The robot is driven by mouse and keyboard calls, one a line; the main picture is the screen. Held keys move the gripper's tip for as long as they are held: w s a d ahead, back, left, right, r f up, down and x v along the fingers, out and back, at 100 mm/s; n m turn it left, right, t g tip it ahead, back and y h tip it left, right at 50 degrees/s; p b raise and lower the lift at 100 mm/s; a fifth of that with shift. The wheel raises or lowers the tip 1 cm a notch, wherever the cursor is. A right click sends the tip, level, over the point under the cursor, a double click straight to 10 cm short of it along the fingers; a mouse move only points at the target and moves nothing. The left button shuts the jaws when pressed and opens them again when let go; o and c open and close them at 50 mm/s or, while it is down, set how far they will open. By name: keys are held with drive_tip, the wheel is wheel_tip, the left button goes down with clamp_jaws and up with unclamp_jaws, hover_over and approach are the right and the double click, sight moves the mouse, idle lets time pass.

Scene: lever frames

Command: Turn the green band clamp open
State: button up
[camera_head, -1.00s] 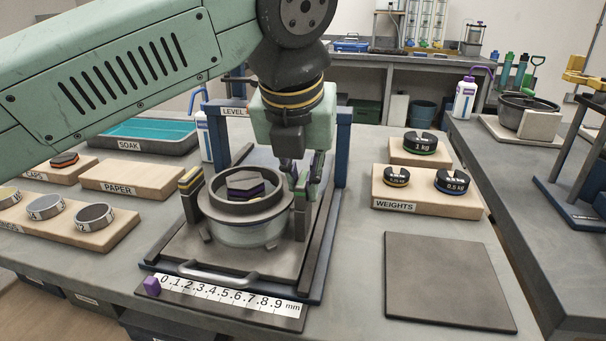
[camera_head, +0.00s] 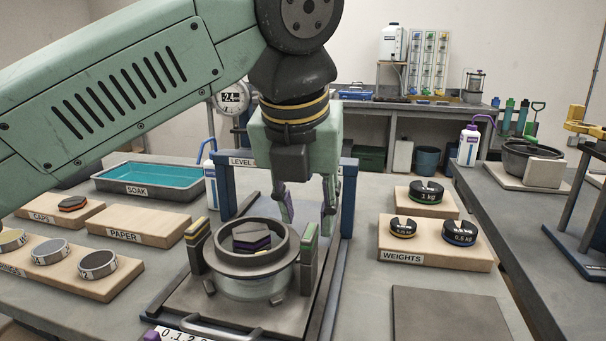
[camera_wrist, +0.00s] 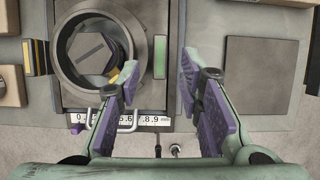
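The green band clamp (camera_head: 309,243) stands upright at the right side of the round ring (camera_head: 251,262). In the wrist view its green top (camera_wrist: 160,57) lies beside the ring. I cannot tell whether it still bears on the rim. A yellow band clamp (camera_head: 197,245) stands on the left side, also seen in the wrist view (camera_wrist: 36,56). Inside the ring is a dark hexagonal stack (camera_head: 252,237). My gripper (camera_head: 307,215) is open and empty, above and behind the green clamp in the head view. In the wrist view its fingers (camera_wrist: 158,78) are spread wide.
A blue frame (camera_head: 347,200) marked LEVEL stands behind the ring, its right post close to my gripper. Weights sit on a wooden block (camera_head: 436,256) at right. A dark flat plate (camera_head: 450,318) lies in front of them. A soak tray (camera_head: 150,184) is at left.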

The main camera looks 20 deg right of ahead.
drive_tip(key=v, duration=0.7)
drive_tip(key=shift+r, duration=0.1)
